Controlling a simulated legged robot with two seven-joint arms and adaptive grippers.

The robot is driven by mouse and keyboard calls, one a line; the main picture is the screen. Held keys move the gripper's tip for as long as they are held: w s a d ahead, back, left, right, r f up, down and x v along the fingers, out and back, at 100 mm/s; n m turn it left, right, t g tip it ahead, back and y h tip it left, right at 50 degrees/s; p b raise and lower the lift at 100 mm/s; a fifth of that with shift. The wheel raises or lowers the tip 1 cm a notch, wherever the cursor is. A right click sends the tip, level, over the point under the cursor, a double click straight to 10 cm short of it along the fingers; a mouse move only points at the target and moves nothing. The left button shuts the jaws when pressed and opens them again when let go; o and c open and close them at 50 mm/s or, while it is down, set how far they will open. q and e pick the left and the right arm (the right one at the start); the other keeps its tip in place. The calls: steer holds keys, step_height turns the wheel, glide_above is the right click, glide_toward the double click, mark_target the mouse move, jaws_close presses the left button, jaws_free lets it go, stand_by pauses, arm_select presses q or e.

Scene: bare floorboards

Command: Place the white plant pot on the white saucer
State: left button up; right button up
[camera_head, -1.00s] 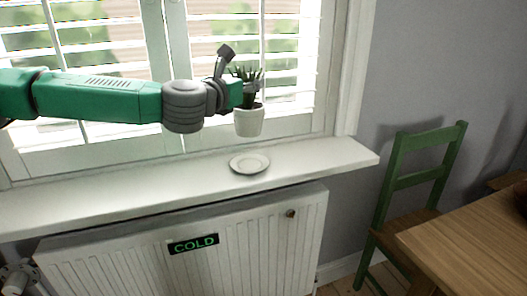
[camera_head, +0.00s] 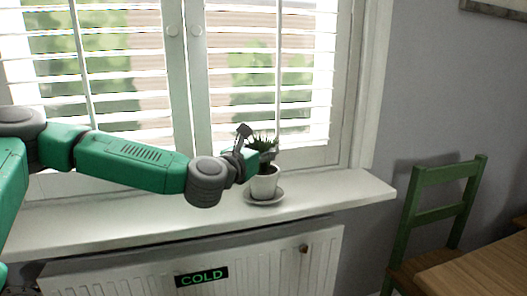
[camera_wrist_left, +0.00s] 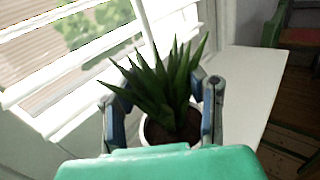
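The white plant pot (camera_head: 265,186) holds a spiky green plant (camera_head: 262,143). It stands upright over the white saucer (camera_head: 278,196) on the window sill and appears to rest on it; the pot hides the saucer's middle. My left gripper (camera_head: 256,154) is at the pot's upper part, beside the leaves. In the left wrist view its fingers (camera_wrist_left: 164,105) stand on either side of the pot (camera_wrist_left: 144,135). A gap shows between the left finger and the rim, so the gripper looks open. My right gripper is not in view.
The sill (camera_head: 345,193) is free to the right of the saucer. Shutters (camera_head: 235,100) stand close behind. A radiator (camera_head: 265,268) with a COLD sign (camera_head: 202,276) is below. A green chair (camera_head: 445,210) and wooden table (camera_head: 480,275) are at the right.

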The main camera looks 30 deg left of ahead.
arm_select(q)
steer(key=o, duration=0.4)
steer(key=shift+f, duration=0.2)
steer(key=shift+s, duration=0.1)
steer(key=s+p, duration=0.2)
steer(key=s, duration=1)
steer(key=s+d+f+m+g+h, duration=0.3)
steer(key=s+d+f+m+g, duration=0.15)
steer(key=d+f+m, duration=0.6)
steer(key=s+d+f+m+g+h, duration=0.25)
steer(key=d+f+m+g, duration=0.35)
steer(key=f, duration=0.7)
steer(key=s+a+f+m+g+y, duration=0.1)
steer(key=s+a+f+m+g, duration=0.1)
steer(key=s+f+m, duration=0.3)
steer(key=s+a+f+m+g+y, duration=0.2)
steer(key=s+a+f+m, duration=0.1)
steer(key=s+f+m, duration=0.3)
steer(key=s+a+f+m+g+y, duration=0.2)
steer(key=s+f+m, duration=0.3)
steer(key=s+m, duration=0.4)
steer(key=shift+s+a+f+g, duration=0.15)
steer(key=shift+s+f+g, duration=0.15)
steer(key=shift+g, duration=0.25)
